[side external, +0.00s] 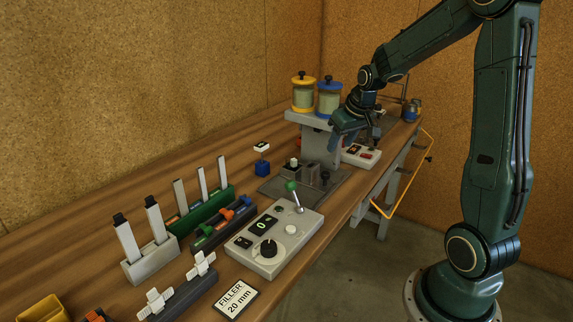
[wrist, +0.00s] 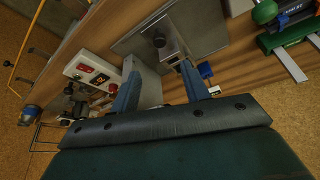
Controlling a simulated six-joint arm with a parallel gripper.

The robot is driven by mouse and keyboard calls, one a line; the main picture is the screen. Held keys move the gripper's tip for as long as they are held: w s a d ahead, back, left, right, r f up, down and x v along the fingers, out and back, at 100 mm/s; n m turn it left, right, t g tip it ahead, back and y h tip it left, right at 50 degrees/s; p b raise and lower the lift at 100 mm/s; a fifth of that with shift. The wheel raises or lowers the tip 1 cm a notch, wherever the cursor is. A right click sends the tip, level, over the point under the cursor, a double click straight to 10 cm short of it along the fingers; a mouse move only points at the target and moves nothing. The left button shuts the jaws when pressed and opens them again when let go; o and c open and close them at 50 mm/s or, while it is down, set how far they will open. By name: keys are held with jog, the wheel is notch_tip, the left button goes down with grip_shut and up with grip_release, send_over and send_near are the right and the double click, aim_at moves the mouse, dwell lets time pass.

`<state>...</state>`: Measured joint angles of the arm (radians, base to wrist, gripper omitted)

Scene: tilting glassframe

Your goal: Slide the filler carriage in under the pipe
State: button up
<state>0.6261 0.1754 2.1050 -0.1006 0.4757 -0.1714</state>
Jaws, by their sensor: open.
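The filler carriage (side external: 310,172) appears to be the small grey block unit on the grey metal plate (side external: 338,190), with a black knob (side external: 325,177) at its side. A grey stand (side external: 318,145) with a yellow-lidded jar (side external: 303,94) and a blue-lidded jar (side external: 328,99) rises behind the plate. I cannot make out the pipe clearly. My gripper (side external: 352,140) is beside the stand, above the bench. In the wrist view my gripper (wrist: 160,78) is open, with nothing held.
A white box with red displays (side external: 362,155) stands close by my gripper. A control box with a green-knobbed lever (side external: 272,240) and a "FILLER 20 mm" card (side external: 236,299) are nearer. A blue block (side external: 262,168) and tool racks (side external: 205,215) line the left.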

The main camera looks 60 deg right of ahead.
aim_at(326, 173)
jog(key=shift+x, duration=6.4)
jog(key=shift+a, duration=0.1)
jog(key=shift+c, duration=0.3)
grip_shut()
